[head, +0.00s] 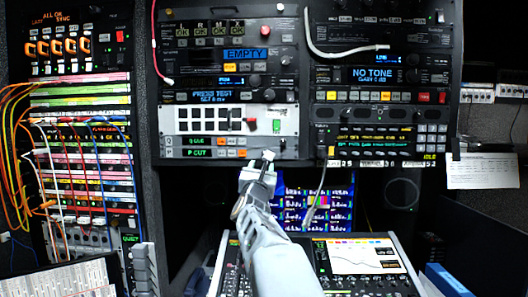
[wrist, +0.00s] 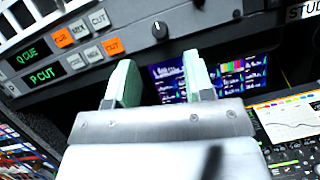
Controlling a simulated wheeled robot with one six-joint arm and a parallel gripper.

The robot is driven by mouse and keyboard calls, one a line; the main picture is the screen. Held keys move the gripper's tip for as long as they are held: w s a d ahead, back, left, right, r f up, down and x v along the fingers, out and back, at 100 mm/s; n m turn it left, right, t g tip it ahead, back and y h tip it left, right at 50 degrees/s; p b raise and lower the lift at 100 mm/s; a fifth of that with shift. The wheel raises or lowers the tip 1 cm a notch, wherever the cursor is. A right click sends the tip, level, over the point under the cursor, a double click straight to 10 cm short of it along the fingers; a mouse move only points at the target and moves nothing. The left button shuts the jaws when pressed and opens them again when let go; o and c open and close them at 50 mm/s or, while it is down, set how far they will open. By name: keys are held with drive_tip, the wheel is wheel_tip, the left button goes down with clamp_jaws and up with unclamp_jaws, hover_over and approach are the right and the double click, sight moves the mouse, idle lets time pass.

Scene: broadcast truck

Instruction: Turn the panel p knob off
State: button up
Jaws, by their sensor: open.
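A small dark round knob (wrist: 160,29) with a light pointer mark sits on the grey panel to the right of the button rows, in the wrist view. The mark points roughly upward there. The same panel carries the green P CUT display (wrist: 45,76), which also shows in the head view (head: 196,153). My gripper (wrist: 158,72) is open and empty, its two pale green fingers apart, just below and in front of the knob. In the head view my gripper (head: 262,163) is at the lower right of that panel and the knob is hard to make out there.
Orange and grey buttons (wrist: 88,43) lie left of the knob. A video monitor (head: 338,200) stands behind and below my gripper. A mixing console (head: 352,262) is below. A cabled patch bay (head: 85,160) is at left.

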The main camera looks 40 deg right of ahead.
drive_tip(key=p+x, duration=0.3)
drive_tip(key=x, duration=0.4)
drive_tip(key=shift+c, duration=0.2)
clamp_jaws()
